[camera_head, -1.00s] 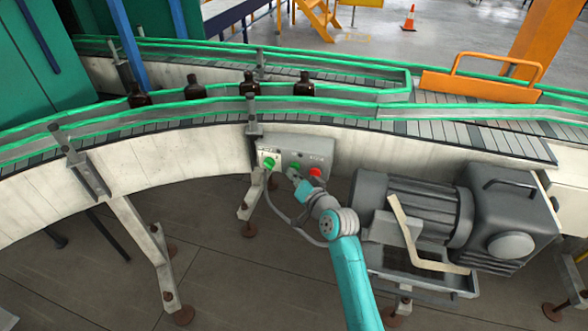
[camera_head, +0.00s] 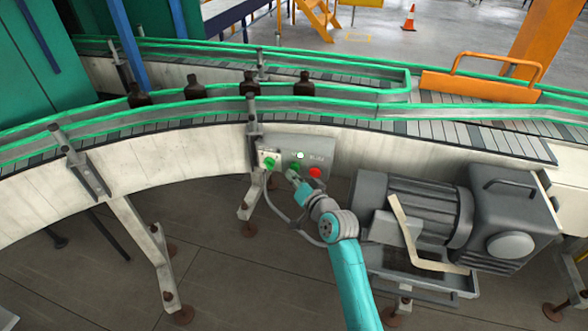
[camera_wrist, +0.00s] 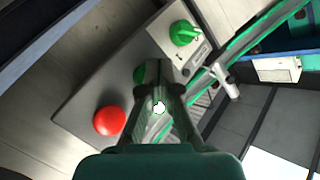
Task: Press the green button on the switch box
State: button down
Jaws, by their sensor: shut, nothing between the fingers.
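The grey switch box (camera_head: 325,147) is on the side of the conveyor. It carries a green knob (camera_head: 269,163) at left, a green button (camera_head: 295,166) in the middle and a red button (camera_head: 315,172) at right. A small white lamp (camera_head: 300,155) above the green button is lit. My gripper (camera_head: 291,174) is shut and empty, its tips right at the green button. In the wrist view the fingertips (camera_wrist: 159,70) partly cover the green button (camera_wrist: 139,73); whether they touch it I cannot tell. The lamp (camera_wrist: 159,107) shows between the fingers.
Several amber bottles (camera_head: 250,84) stand on the curved conveyor above the box, behind green rails. A grey motor (camera_head: 430,205) sits close to the right of my arm. A cable loops below the box. The floor at lower left is mostly clear.

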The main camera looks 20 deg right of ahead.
jog(key=shift+s+a, duration=0.15)
jog(key=shift+s, duration=0.05)
jog(key=shift+s+a, duration=0.75)
jog(key=shift+s, duration=0.3)
jog(key=shift+s+a, duration=0.7)
jog(key=shift+s, duration=0.3)
jog(key=shift+f, duration=0.1)
